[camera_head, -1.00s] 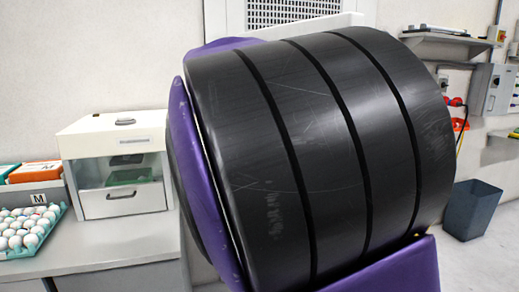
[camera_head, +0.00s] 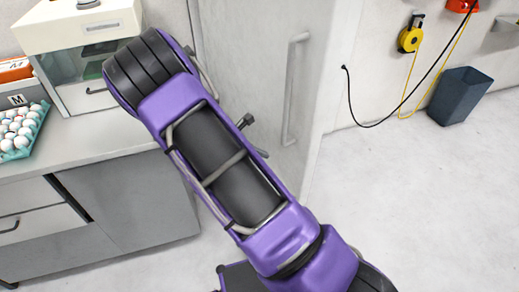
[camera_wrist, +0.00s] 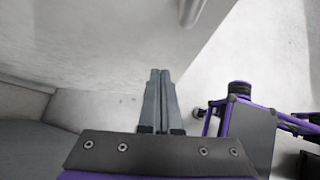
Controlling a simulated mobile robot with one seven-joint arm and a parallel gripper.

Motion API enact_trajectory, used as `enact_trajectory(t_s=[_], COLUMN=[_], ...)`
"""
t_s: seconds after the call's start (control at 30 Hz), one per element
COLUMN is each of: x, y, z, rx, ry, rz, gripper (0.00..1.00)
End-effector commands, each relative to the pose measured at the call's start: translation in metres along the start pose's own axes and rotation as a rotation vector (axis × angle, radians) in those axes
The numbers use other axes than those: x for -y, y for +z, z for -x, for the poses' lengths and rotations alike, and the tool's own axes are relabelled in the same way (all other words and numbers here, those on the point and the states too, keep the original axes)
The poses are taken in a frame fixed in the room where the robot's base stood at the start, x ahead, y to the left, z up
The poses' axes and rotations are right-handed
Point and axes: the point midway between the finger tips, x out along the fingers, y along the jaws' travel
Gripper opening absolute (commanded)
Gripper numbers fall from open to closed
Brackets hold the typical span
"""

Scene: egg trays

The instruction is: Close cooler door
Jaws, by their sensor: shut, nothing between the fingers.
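The cooler door (camera_head: 255,75) is a tall light grey panel behind my arm in the head view, with a vertical bar handle (camera_head: 289,90) near its right side. I cannot tell from this angle how far the door stands open. In the wrist view a pale panel (camera_wrist: 110,35), which looks like the door, fills the upper left, with the end of a bar handle (camera_wrist: 191,10) at the top. My gripper (camera_wrist: 161,72) is shut and empty, its fingertips pointing toward the panel's lower edge. I cannot tell whether they touch. My arm hides the gripper in the head view.
A grey counter (camera_head: 95,138) with drawers stands at the left, holding an egg tray (camera_head: 38,132) and a white cabinet (camera_head: 75,28). A dark bin (camera_head: 460,95) stands by the right wall, near a hanging cable and yellow hose. The floor at right is clear.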

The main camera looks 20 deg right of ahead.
Motion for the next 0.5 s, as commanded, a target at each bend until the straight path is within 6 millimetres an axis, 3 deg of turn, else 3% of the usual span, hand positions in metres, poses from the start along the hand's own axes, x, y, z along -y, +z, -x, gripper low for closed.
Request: enact_trajectory(t_s=[0.03,0.27,0.5], x=[0.001,0.001,-0.001], y=[0.000,0.000,0.025], z=[-0.014,-0.061,-0.080], rx=[0.003,0.002,0.001], ry=[-0.005,-0.001,0.002], rz=[0.000,0.000,-0.003], gripper=[0.00,0.00,0.00])
